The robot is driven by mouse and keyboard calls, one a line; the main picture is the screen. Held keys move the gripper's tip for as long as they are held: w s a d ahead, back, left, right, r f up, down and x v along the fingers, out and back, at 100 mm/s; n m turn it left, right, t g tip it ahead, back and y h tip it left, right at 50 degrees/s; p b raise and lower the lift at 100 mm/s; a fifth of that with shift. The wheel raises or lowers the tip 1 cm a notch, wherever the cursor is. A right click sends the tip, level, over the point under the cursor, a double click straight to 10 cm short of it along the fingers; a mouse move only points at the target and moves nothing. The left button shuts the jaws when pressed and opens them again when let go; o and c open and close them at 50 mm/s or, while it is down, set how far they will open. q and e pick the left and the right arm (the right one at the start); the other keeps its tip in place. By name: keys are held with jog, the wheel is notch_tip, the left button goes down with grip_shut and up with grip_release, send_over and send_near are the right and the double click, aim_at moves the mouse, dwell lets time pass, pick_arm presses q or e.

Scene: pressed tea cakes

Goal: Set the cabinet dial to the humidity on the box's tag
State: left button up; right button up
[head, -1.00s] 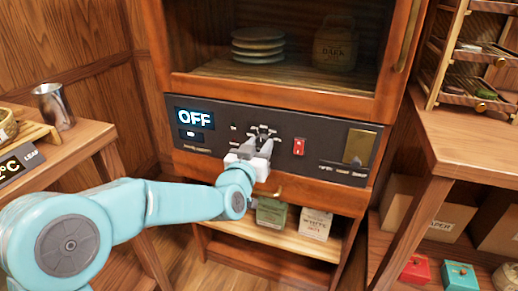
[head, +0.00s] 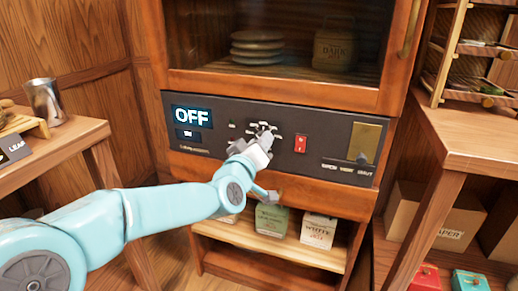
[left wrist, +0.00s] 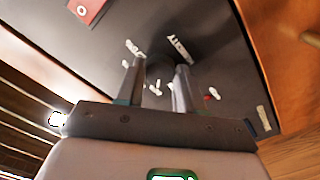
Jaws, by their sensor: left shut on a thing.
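The cabinet's dark control panel (head: 228,139) has a lit display (head: 191,117) reading OFF, with a smaller display (head: 188,134) under it too small to read. My left gripper (head: 265,136) is shut on the dial at the panel's middle, which it mostly hides in the head view. In the left wrist view the dark round dial (left wrist: 160,68) sits between the two fingers, with pale marks around it. I cannot tell which mark the dial points at. I cannot tell which box has the tag; no humidity figure is readable.
A red switch (head: 301,143) and a brass plate (head: 364,143) are right of the dial. A jar marked DARK (head: 335,50) and stacked cakes (head: 257,47) are behind the glass. A green box (head: 272,218) and a WHITE box (head: 319,230) stand on the lower shelf.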

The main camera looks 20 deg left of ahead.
jog(key=shift+w+f, duration=0.1)
jog(key=shift+w, duration=0.05)
dwell(0.3)
pick_arm(q)
jog(key=o, duration=1)
jog(key=shift+o, duration=0.2)
jog(key=s+p, duration=0.2)
jog(key=s, duration=1.4)
jog(key=shift+s+a, duration=0.15)
jog(key=shift+a, duration=0.15)
pick_arm(e)
jog(key=shift+s+a+r, duration=0.15)
jog(key=shift+s+r, duration=0.8)
jog(key=shift+r, duration=0.3)
pick_arm(q)
jog(key=shift+a, duration=0.1)
